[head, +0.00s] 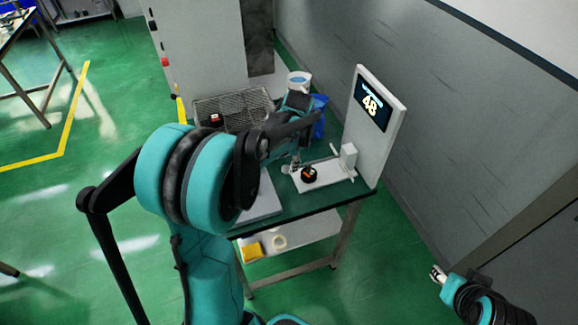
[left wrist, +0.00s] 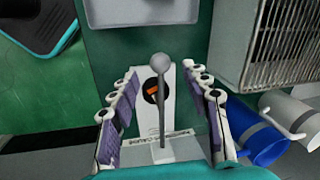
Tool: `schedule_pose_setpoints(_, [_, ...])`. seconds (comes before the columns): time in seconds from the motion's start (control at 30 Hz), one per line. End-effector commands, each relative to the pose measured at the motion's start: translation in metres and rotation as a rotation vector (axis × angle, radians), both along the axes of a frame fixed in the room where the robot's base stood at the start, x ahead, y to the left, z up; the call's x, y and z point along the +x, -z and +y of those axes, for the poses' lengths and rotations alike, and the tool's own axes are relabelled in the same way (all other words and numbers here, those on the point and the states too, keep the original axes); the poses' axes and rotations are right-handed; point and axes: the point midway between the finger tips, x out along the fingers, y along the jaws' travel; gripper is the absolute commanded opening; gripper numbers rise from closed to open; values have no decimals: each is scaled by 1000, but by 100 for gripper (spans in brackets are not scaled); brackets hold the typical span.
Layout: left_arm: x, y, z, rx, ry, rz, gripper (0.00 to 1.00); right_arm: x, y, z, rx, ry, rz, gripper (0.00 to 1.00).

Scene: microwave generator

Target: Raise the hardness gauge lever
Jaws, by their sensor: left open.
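The hardness gauge (head: 378,118) stands on the green-topped table, with an upright white panel whose screen reads 48. Its white base (head: 325,173) carries a black round piece (head: 309,174) with an orange mark. In the left wrist view, the lever (left wrist: 161,110) is a thin grey rod with a ball knob (left wrist: 160,63). My left gripper (left wrist: 161,76) is open, its two fingers apart on either side of the lever, neither visibly touching it. In the head view my left arm partly hides this gripper. My right gripper (head: 438,273) is away from the table, at lower right.
A blue container (head: 319,118) and a white one (head: 299,82) stand near the gauge. A grey tray (head: 264,203) lies at the front. A wall is to the right.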

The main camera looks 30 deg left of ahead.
Motion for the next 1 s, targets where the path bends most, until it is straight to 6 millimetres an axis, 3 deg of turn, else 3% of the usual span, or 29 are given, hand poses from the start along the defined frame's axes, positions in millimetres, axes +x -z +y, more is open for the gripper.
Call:
schedule_pose_setpoints(0.1, [3, 23, 4, -1, -1, -1, 47, 0, 9, 0, 0, 0, 0, 40])
schedule_pose_setpoints(0.3, [5, 43, 8, -1, -2, -1, 47, 0, 15, 0, 0, 0, 0, 40])
schedule_pose_setpoints(0.63, [5, 46, 8, -1, -2, -2, 47, 0, 15, 0, 0, 0, 0, 40])
schedule_pose_setpoints(0.8, [5, 46, 8, -1, -2, -2, 2, 0, 15, 0, 0, 0, 0, 40])
schedule_pose_setpoints(1.0, [5, 45, 8, 1, -1, -1, 0, 0, 15, 0, 0, 0, 0, 40])
